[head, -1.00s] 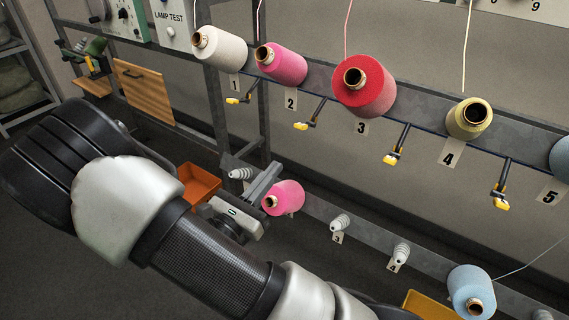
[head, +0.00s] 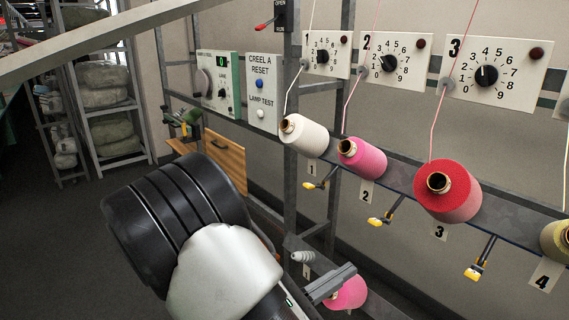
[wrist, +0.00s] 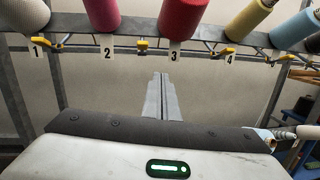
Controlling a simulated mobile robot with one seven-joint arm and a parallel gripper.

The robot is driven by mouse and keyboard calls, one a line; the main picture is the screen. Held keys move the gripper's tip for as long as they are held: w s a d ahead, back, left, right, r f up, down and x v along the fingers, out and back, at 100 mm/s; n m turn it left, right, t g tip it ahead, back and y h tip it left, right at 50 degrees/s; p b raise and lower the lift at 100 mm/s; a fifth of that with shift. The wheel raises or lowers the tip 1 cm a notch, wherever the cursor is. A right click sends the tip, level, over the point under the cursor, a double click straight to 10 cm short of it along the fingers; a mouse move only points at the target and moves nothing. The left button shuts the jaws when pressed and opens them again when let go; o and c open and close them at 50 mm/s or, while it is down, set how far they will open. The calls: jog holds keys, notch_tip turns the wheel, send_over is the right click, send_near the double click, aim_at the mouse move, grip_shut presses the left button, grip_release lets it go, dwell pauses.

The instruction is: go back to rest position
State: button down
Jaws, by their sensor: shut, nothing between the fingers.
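My gripper (head: 331,283) is in front of the lower rail in the head view, with its two fingers together and nothing between them. In the wrist view the shut fingers (wrist: 158,97) point toward the creel frame, below the upper row of cones. A pink cone (head: 346,292) on the lower rail is just behind the fingers in the head view and partly hidden by them. I cannot tell whether they touch. My arm covers much of the lower middle of the head view.
The upper rail carries a white cone (head: 304,136), a pink cone (head: 362,158) and a red cone (head: 447,191), with yellow-tipped levers below. Dial panels (head: 396,57) stand above. A wooden drawer (head: 224,158) and shelving (head: 107,115) are at left. Open floor (head: 60,240) lies left of my arm.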

jog(key=s+d+r+m+g+y+p, duration=0.25)
jog(key=s+d+m+g+y, duration=0.5)
jog(key=s+m+g, duration=0.55)
jog(key=a+r+m+t+y, duration=0.3)
jog(key=r+m+t+y, duration=0.1)
jog(key=r+m+y, duration=0.1)
jog(key=s+a+r+m+t+y, duration=0.1)
jog(key=a+r+m+t+y, duration=0.3)
jog(key=r, duration=0.3)
jog(key=shift+a+r+m+t+y+p, duration=0.25)
jog(key=shift+r+m+t+y+p, duration=0.15)
jog(key=shift+m+t, duration=0.1)
